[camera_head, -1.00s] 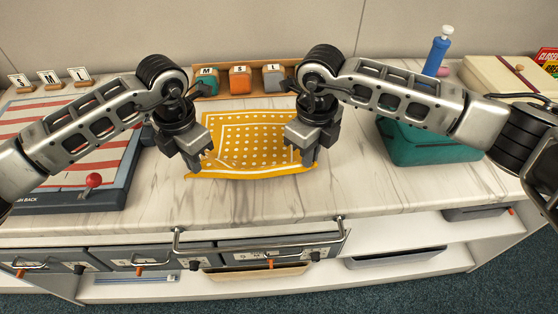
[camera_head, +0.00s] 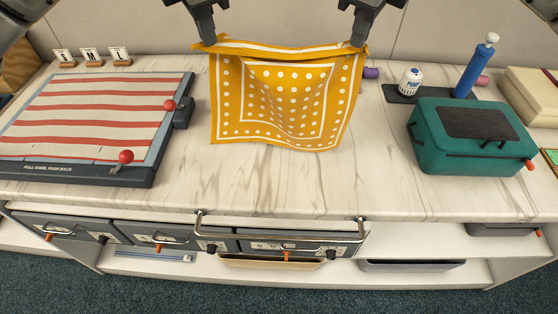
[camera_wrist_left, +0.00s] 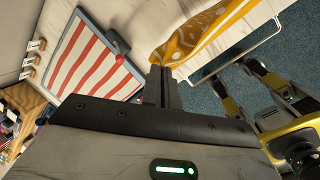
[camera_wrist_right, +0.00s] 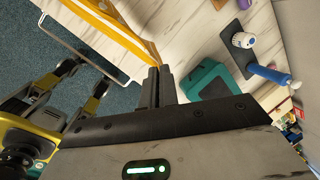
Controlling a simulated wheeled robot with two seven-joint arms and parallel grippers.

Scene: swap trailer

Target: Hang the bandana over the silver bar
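The yellow bandana (camera_head: 285,100) with white dots hangs spread between my two grippers, above the marble counter in the head view. My left gripper (camera_head: 209,42) is shut on its upper left corner. My right gripper (camera_head: 357,42) is shut on its upper right corner. The bandana also shows at the fingertips in the left wrist view (camera_wrist_left: 195,38) and the right wrist view (camera_wrist_right: 112,22). The silver bar (camera_head: 280,226) runs along the counter's front edge on two end posts, and nothing hangs on it.
A red-striped board (camera_head: 85,115) with red-knobbed levers lies at the left. A teal box (camera_head: 470,150), a blue pump (camera_head: 474,70) and a white bottle (camera_head: 411,80) stand at the right. Grey drawers (camera_head: 150,238) sit below the counter. The counter's front middle is clear.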

